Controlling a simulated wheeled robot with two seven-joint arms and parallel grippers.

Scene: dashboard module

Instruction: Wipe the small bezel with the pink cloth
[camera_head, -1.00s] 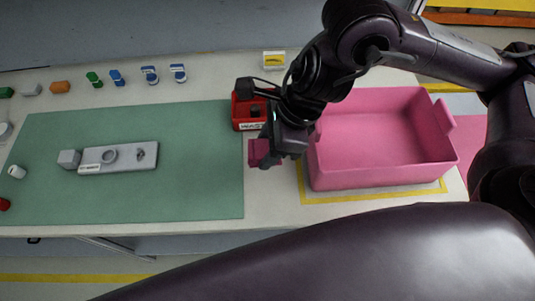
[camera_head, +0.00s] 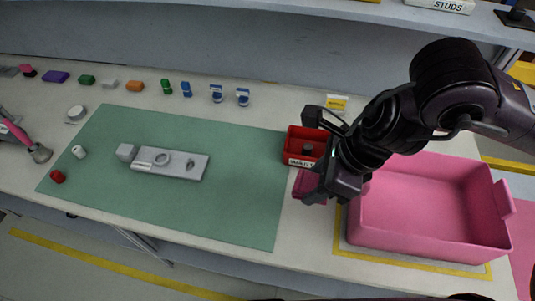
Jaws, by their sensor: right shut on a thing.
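My right gripper (camera_head: 320,190) is shut on a dark pink cloth (camera_head: 306,184). It holds the cloth just in front of the red bin, at the left side of the pink tray. A grey plate (camera_head: 190,172) lies on the green mat (camera_head: 180,208), well left of the gripper. On the plate are a larger ring (camera_head: 162,159) and a smaller round piece (camera_head: 190,163); I cannot tell for sure which is the small bezel. A grey block (camera_head: 127,152) sits at the plate's left end. My left gripper is not in view.
The red bin (camera_head: 292,157) holds a dark item. The large pink tray (camera_head: 430,240) looks empty. Several small coloured items line the table's back edge. A white cylinder (camera_head: 79,152), red piece (camera_head: 57,177) and pink-handled tool (camera_head: 18,132) are at left. The mat's front is clear.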

